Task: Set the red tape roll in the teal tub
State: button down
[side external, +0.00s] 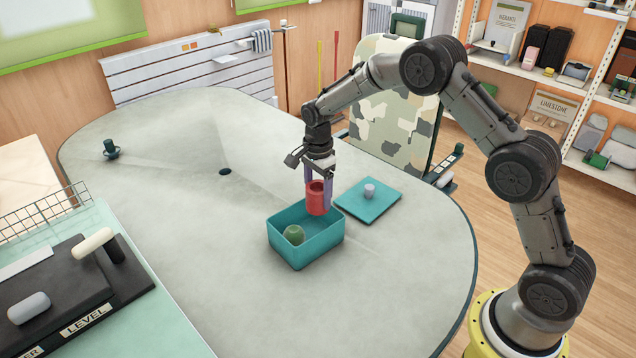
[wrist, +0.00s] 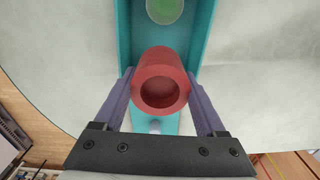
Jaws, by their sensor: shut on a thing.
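The red tape roll (side external: 317,198) is a short red cylinder with a hollow middle. My gripper (side external: 320,187) is shut on it, one purple finger on each side. In the side external view the roll is over the far right part of the teal tub (side external: 305,254), its lower end near the rim height. The wrist view shows the roll (wrist: 160,82) between the fingers, with the tub (wrist: 184,15) beneath and beyond it. A green round thing (side external: 294,234) lies inside the tub at the left; it also shows in the wrist view (wrist: 164,8).
A flat teal lid (side external: 352,208) with a grey knob (side external: 369,190) lies right of the tub. A small dark object (side external: 110,148) stands at the far left of the table (side external: 190,240). Much of the grey table is clear.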

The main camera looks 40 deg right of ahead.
aim_at(318, 187)
jog(key=shift+f, duration=4.35)
jog(key=shift+f, duration=0.5)
grip_release()
notch_tip(318, 187, up, 14)
jog(key=shift+f, duration=0.1)
